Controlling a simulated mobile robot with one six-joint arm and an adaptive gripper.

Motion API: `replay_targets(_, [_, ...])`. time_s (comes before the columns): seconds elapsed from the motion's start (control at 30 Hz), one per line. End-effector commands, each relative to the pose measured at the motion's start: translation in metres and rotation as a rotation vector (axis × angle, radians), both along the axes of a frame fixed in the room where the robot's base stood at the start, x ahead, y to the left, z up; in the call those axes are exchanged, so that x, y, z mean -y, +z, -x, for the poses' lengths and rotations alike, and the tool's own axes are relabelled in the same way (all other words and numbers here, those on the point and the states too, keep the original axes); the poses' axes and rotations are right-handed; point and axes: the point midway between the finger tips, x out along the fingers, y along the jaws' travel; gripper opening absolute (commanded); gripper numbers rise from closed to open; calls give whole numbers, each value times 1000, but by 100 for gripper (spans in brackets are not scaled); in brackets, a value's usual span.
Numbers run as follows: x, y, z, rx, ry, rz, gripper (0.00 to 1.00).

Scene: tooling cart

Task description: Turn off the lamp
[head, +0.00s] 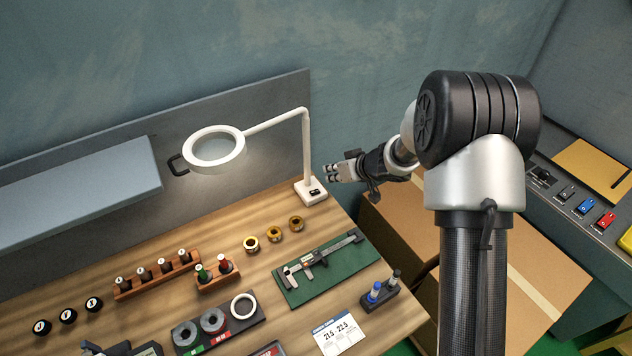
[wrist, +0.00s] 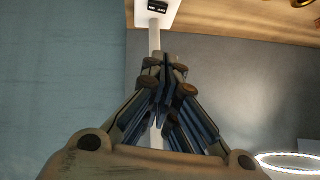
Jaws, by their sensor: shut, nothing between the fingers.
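The white lamp (head: 214,148) has a ring-shaped head on a bent arm and a square base (head: 303,197) at the bench's back right corner. A dark switch (head: 315,192) sits on the base. In the wrist view the base (wrist: 143,14) and switch (wrist: 158,6) show at the top edge, and the ring (wrist: 290,162) glows bright at lower right. My gripper (head: 330,173) is shut and empty, just right of the lamp post and a little above the base, apart from the switch. In the wrist view my gripper (wrist: 168,65) hides part of the post.
A grey back panel (head: 265,110) stands behind the lamp. Cardboard boxes (head: 405,225) and a panel with coloured switches (head: 587,207) are at right.

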Motion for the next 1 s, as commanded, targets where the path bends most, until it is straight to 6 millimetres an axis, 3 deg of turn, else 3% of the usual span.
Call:
replay_targets(0.37, [-6,-10,-7,1,-1,2,0])
replay_targets(0.8, [-52,-74,-52,2,1,2,0])
replay_targets(1.0, [-55,-101,-48,0,-3,1,0])
